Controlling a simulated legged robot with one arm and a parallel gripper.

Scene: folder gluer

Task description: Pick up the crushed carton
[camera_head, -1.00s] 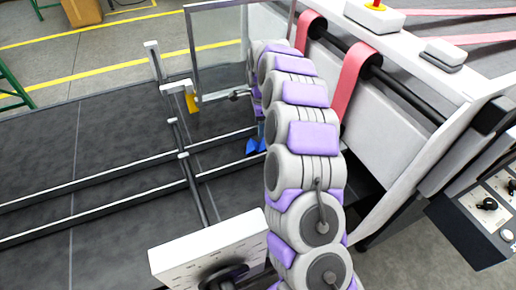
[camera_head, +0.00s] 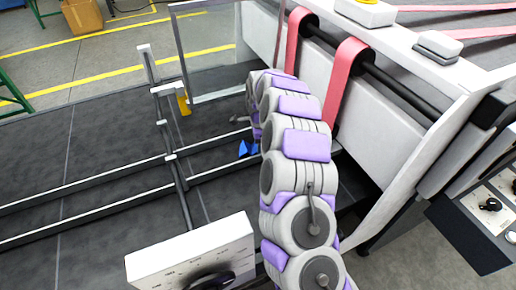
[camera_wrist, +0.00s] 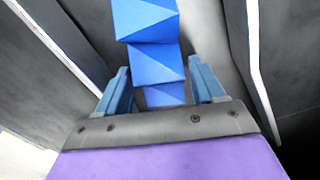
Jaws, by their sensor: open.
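The crushed carton (camera_wrist: 155,65) is blue with creased, folded faces. In the wrist view it runs from the top edge down to between the fingers of my gripper (camera_wrist: 160,88). My gripper is open, with one blue-grey finger on each side of the carton's near end. I see gaps beside that near end; whether either finger touches it I cannot tell. In the head view a small part of the blue carton (camera_head: 244,149) shows left of my arm, near the rails. My arm hides the rest of it and the gripper there.
Two metal rails (camera_head: 90,192) run across the dark bed, with a crossbar and upright posts. A clear guard panel (camera_head: 207,52) stands behind. The white machine side with red belts (camera_head: 345,80) is close on the right.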

